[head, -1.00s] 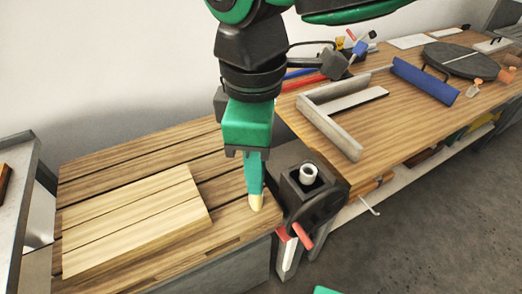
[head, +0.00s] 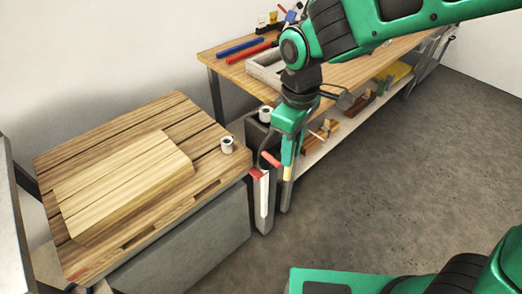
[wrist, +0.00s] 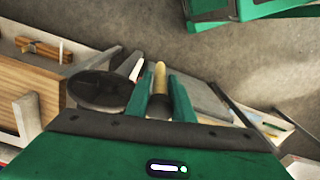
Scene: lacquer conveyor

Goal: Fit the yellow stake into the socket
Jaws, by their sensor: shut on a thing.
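The yellow stake (head: 288,173) is held upright, pointing down, in my gripper (head: 291,152). In the wrist view the yellow stake (wrist: 160,76) sits between the two green fingers of my gripper (wrist: 163,88), which are shut on it. Its upper part is hidden by the fingers. No socket is labelled. A short white hollow cylinder (head: 227,145) stands on the near corner of the slatted table, left of my gripper. A second white ring (head: 265,113) sits on top of a dark block, just behind and left of my gripper. The stake is apart from both, over the floor side.
The slatted table (head: 210,168) carries a pale board (head: 120,180). Red-tipped parts (head: 270,158) stick out beside my gripper. A long bench (head: 235,67) behind holds a blue bar (head: 240,47) and other tools. The floor (head: 400,170) at right is free.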

